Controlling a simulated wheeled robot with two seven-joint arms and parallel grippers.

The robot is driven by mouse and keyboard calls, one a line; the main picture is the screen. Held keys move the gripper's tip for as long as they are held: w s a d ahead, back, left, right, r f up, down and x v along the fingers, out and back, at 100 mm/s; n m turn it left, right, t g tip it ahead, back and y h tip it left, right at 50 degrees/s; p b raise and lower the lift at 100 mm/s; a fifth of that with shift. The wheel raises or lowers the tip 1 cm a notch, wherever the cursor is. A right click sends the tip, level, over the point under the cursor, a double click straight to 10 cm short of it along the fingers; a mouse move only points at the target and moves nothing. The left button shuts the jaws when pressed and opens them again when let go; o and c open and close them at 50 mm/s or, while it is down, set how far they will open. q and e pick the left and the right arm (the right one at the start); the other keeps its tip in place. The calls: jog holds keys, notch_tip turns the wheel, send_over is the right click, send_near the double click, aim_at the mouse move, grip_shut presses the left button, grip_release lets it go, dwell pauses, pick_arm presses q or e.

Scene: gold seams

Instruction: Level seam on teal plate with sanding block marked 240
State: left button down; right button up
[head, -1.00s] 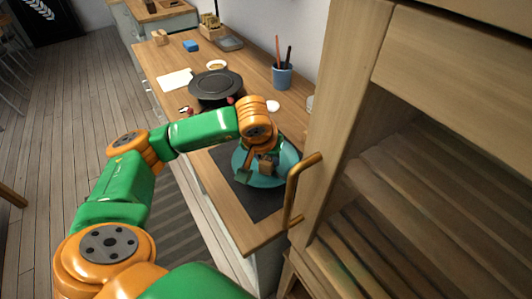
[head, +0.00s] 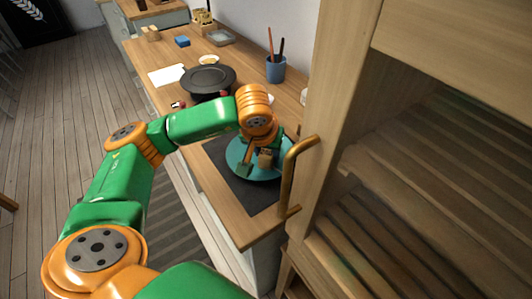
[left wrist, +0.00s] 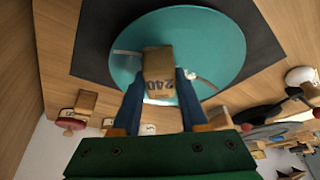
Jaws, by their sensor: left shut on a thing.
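The teal plate (head: 262,176) lies on a dark mat near the counter's right end. It also shows in the left wrist view (left wrist: 218,45), with a pale seam piece on each side of the block. The sanding block (left wrist: 159,62), a small brown block marked 240, is between the fingertips of my left gripper (left wrist: 160,88). In the head view the block (head: 266,158) is over the plate. My left gripper is shut on it. I cannot tell whether the block touches the plate, and it hides the plate's surface under it. My right gripper is not in view.
The dark mat (head: 238,186) lies under the plate. A black round stand (head: 208,78), a blue cup (head: 275,70) with brushes, white paper (head: 166,75) and a blue block (head: 182,41) stand farther along the counter.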

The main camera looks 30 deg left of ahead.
pick_arm(q)
jog(key=shift+s+f, duration=0.15)
jog(key=shift+s, duration=0.1)
jog(key=shift+w+a, duration=0.1)
